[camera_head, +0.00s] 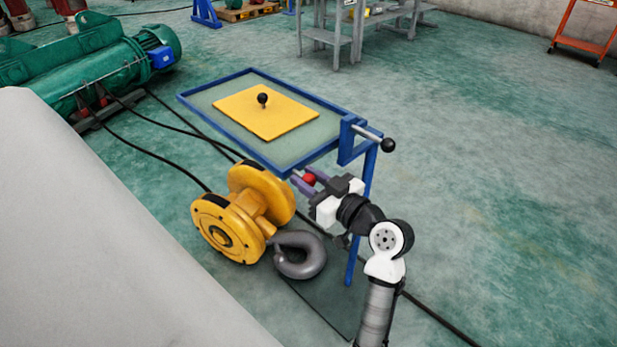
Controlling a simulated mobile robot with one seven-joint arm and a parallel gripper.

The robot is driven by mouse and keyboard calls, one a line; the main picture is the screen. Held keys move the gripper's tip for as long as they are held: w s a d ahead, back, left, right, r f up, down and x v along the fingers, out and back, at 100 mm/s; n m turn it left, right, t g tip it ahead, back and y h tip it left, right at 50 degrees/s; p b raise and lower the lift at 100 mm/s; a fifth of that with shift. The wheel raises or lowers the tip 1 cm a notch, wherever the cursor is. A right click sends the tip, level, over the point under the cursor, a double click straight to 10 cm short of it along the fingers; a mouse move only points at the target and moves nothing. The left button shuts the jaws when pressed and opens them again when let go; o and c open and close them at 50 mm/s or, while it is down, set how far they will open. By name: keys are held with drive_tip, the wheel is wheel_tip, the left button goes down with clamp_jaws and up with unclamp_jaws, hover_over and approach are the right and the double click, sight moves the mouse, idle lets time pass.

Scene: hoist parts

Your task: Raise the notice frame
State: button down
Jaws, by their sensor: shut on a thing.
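The notice frame (213,117) is a blue-rimmed rectangular panel with a grey-green face, lying roughly flat or at a slant; I cannot tell its exact angle. A yellow sheet (250,120) with a black knob (263,98) lies on it. A blue post (362,215) stands at its near right corner, beside a rod with a black ball end (388,145). My gripper (304,181) is at the frame's near edge, its purple fingers shut on a red knob (309,179). The fingers partly hide how the knob joins the frame.
A yellow hoist pulley (235,220) and grey hook (300,262) lie on the floor below the frame. A green hoist motor (75,65) and black cables lie at left. A grey surface (70,230) fills the lower left.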

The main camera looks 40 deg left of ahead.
drive_tip(key=shift+r, duration=0.1)
drive_tip(key=shift+r+m+p, duration=0.4)
drive_tip(key=shift+r+p, duration=0.4)
drive_tip(key=shift+r, duration=0.05)
drive_tip(key=w+r+m+p, duration=0.3)
drive_tip(key=r+p, duration=0.3)
drive_tip(key=r, duration=0.1)
drive_tip(key=w+r+m+p, duration=0.3)
drive_tip(key=r+p, duration=0.3)
drive_tip(key=r, duration=0.1)
drive_tip(key=shift+d+m+p, duration=0.25)
drive_tip(key=shift+m+p, duration=0.05)
drive_tip(key=shift+w+r, duration=0.1)
drive_tip(key=shift+r, duration=0.1)
drive_tip(key=c, duration=1.4)
unclamp_jaws()
drive_tip(key=shift+o, duration=1.2)
drive_tip(key=shift+f, duration=0.15)
